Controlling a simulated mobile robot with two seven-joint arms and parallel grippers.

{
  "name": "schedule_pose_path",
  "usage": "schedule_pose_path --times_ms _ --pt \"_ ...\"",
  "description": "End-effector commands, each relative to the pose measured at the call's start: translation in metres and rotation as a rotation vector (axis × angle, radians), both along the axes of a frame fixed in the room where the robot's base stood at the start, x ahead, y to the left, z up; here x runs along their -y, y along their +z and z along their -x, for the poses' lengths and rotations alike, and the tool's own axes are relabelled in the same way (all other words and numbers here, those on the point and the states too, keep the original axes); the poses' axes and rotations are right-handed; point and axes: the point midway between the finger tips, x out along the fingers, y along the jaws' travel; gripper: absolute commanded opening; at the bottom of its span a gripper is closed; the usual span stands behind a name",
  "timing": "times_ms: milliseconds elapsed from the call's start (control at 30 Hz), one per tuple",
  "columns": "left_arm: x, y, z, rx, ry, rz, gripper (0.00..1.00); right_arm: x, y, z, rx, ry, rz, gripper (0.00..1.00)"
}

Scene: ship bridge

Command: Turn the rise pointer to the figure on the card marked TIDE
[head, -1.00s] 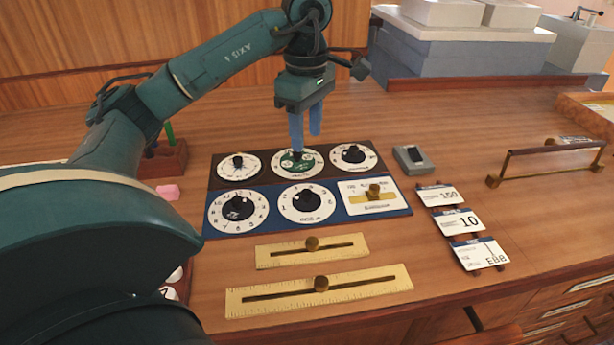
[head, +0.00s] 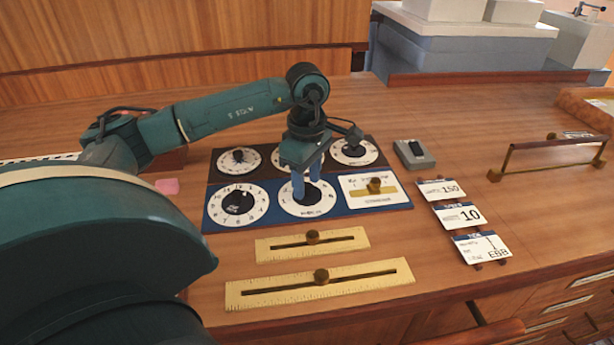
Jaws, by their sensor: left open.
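A panel of white round dials with black pointer knobs lies on the wooden desk. My left gripper (head: 307,190) is open, pointing down over the lower middle dial (head: 325,207), and its blue fingers hide most of that knob. I cannot tell whether they touch it. The lower left dial (head: 238,203) is in plain view. Which dial is the rise one cannot be read. Three cards stand at the right: one reads 150 (head: 441,190), one 10 (head: 459,216), one EBB (head: 481,246). Their headings are too small to read surely. My right gripper is not in view.
Two brass slide rulers (head: 312,244) (head: 320,284) lie in front of the panel. A brass slider plate (head: 373,188) is at its lower right. A grey switch box (head: 414,155) and a brass rail (head: 545,145) stand to the right. A pink block (head: 167,186) lies left.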

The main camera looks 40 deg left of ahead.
Motion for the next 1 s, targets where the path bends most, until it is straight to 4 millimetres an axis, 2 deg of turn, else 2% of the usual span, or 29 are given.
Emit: schedule_pose_path --times_ms 100,633,1000 --pt "-0.0002 0.0001 0.0 0.0 0.0 0.0 0.42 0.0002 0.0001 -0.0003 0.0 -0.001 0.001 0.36" --pt "0.0 0.0006 0.0 0.0 0.0 0.0 0.0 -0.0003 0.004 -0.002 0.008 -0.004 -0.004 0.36" --pt "0.0001 0.0003 -0.0002 0.0 0.071 0.001 0.0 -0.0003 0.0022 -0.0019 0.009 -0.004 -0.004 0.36"
